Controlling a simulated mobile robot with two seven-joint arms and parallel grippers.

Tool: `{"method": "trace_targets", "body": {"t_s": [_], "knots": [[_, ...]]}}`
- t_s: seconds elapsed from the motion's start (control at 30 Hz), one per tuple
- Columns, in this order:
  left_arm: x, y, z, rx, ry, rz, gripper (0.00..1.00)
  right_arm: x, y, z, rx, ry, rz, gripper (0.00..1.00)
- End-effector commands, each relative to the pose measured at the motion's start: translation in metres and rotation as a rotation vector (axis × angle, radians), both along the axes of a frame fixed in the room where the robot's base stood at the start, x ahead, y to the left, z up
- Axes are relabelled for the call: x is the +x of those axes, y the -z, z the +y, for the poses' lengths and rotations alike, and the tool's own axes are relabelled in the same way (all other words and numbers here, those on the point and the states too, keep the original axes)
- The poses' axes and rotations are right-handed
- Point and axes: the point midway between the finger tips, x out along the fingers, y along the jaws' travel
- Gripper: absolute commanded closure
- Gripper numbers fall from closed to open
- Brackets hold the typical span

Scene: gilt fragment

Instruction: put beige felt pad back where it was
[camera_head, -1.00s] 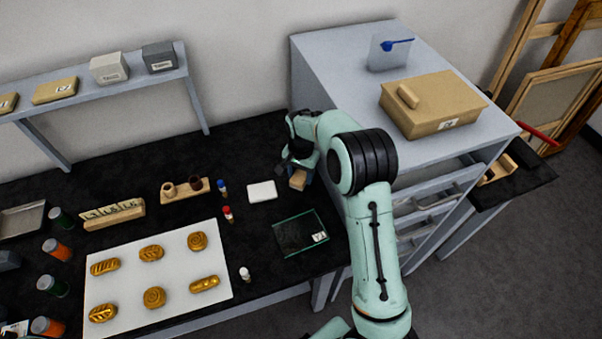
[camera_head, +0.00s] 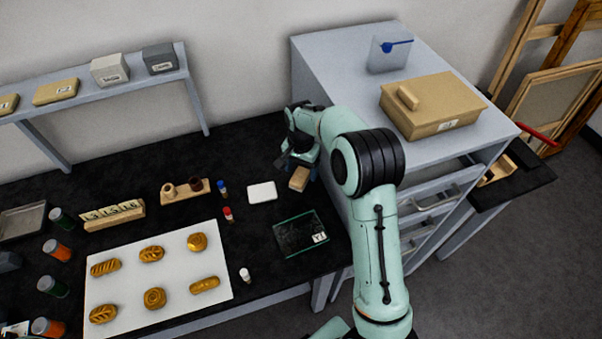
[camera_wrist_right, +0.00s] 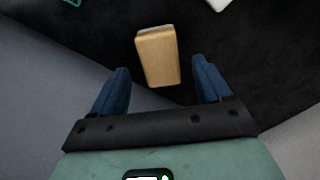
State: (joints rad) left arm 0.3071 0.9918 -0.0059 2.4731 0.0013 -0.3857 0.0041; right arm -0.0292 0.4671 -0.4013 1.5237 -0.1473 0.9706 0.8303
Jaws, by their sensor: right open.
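The beige felt pad (camera_head: 299,179) is a small tan block on the black bench top, close to the side of the grey cabinet. In the right wrist view the pad (camera_wrist_right: 158,56) lies just beyond the fingertips, roughly centred between them and slightly tilted. My right gripper (camera_head: 291,160) is just behind the pad in the head view. Its blue fingers (camera_wrist_right: 162,88) are spread wide with nothing between them. My left gripper is not in view.
A white block (camera_head: 262,192) and a green-edged glass tray (camera_head: 300,234) lie near the pad. The grey cabinet (camera_head: 335,50) stands close on the right with a tan lidded box (camera_head: 432,103) on top. A white board (camera_head: 125,265) with several gilt pieces covers the front left.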

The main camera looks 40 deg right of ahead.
Motion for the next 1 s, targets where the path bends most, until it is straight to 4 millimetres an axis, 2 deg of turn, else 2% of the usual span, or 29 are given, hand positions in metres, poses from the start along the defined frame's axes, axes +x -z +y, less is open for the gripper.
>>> {"method": "trace_targets", "body": {"t_s": [0.03, 0.2, 0.4, 0.6, 1.0], "knots": [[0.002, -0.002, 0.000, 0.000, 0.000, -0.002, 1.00, 0.002, -0.015, 0.000, -0.001, -0.001, -0.007, 0.23], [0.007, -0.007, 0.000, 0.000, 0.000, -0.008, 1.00, 0.002, -0.052, 0.000, -0.001, -0.001, -0.007, 0.23], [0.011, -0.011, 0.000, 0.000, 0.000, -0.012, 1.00, 0.002, -0.082, 0.000, 0.000, 0.000, -0.004, 0.23], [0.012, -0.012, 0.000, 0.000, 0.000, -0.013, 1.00, 0.000, -0.092, 0.000, 0.000, 0.000, -0.001, 0.23], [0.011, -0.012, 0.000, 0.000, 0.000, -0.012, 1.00, 0.000, -0.091, 0.000, -0.001, 0.000, 0.000, 0.23]]}}
